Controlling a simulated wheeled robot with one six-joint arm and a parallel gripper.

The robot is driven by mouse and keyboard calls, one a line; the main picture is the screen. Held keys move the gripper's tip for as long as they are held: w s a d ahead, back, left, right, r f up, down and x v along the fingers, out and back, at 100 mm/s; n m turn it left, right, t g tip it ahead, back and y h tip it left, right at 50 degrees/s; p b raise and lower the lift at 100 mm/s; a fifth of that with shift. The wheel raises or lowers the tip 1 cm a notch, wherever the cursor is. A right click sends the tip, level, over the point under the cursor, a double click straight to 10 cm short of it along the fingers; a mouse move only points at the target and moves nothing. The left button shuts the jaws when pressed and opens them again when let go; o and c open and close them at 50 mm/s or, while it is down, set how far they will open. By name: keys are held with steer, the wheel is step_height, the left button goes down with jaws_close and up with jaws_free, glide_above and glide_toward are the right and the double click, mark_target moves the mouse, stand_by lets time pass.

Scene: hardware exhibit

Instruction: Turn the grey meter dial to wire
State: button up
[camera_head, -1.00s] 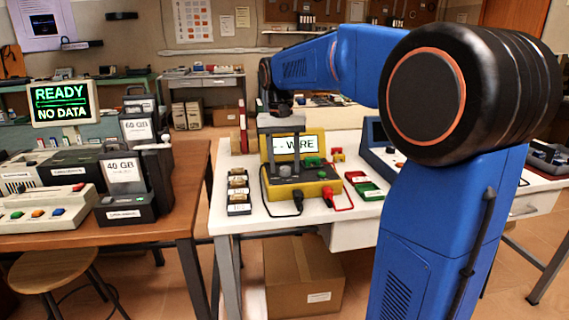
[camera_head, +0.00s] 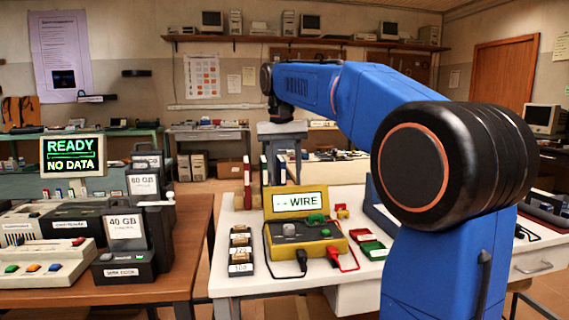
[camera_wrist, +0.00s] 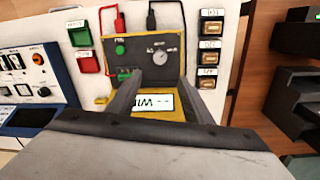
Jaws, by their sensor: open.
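The yellow-and-grey meter (camera_head: 309,249) stands on the white table, its screen (camera_head: 299,201) reading "-- WIRE". Its grey round dial (camera_head: 289,229) is on the top panel, beside a green button. The wrist view shows the dial (camera_wrist: 160,57) with a pointer mark, and the screen upside down. My gripper (camera_head: 283,178) is above and behind the meter in the head view, apart from the dial. In the wrist view my gripper (camera_wrist: 159,88) has its two fingers spread, with nothing between them. The fingers cover parts of the meter's body.
Red and black plugs with cables sit at the meter's front. Labelled parts (camera_head: 240,250) stand in a row left of it. Red and green trays (camera_head: 372,248) lie right of it. A wooden table with a "READY NO DATA" monitor (camera_head: 72,155) is at left.

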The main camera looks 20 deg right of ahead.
steer(key=shift+a+r, duration=0.1)
steer(key=shift+r, duration=1.65)
steer(key=s+a+f+n+t, duration=0.2)
steer(key=s+f, duration=1.2)
steer(key=f, duration=0.1)
steer(key=s+a+f+n+t, duration=0.2)
steer(key=s+f+n+t, duration=0.1)
steer(key=s+f, duration=1.2)
steer(key=shift+s+a+n+y, duration=0.15)
steer(key=shift+a+n+y, duration=0.1)
steer(key=shift+n+y, duration=0.05)
